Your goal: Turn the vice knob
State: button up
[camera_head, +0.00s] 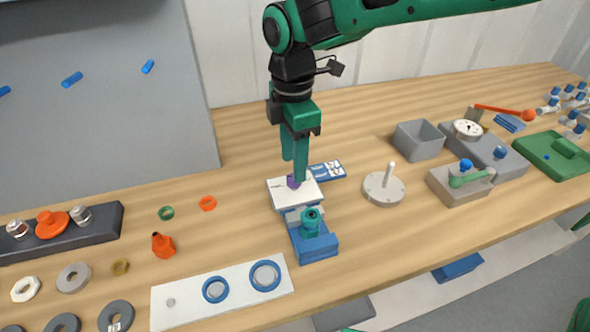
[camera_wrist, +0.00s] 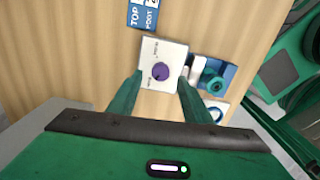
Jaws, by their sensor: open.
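A blue vice-like block (camera_head: 318,248) with a round teal knob (camera_head: 311,217) on it stands near the front of the bench. In the wrist view the teal knob (camera_wrist: 212,82) is right of my fingers. Just behind the block is a white box (camera_head: 309,192) with a purple knob (camera_head: 293,182). My gripper (camera_head: 294,168) points down above this white box, its fingers apart and empty. In the wrist view the purple knob (camera_wrist: 160,73) appears between the fingertips (camera_wrist: 160,79). Whether the fingers touch it I cannot tell. One finger partly hides the purple knob in the head view.
A blue-and-white label card (camera_head: 328,170) lies behind the white box. A grey disc with a post (camera_head: 384,188) and a grey bin (camera_head: 419,141) stand to the right. A white plate with rings (camera_head: 190,302) lies front left. Bare wood lies left of the white box.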

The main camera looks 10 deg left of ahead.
jog(key=shift+f, duration=2)
jog(key=c, duration=1.1)
jog(key=shift+o, duration=0.2)
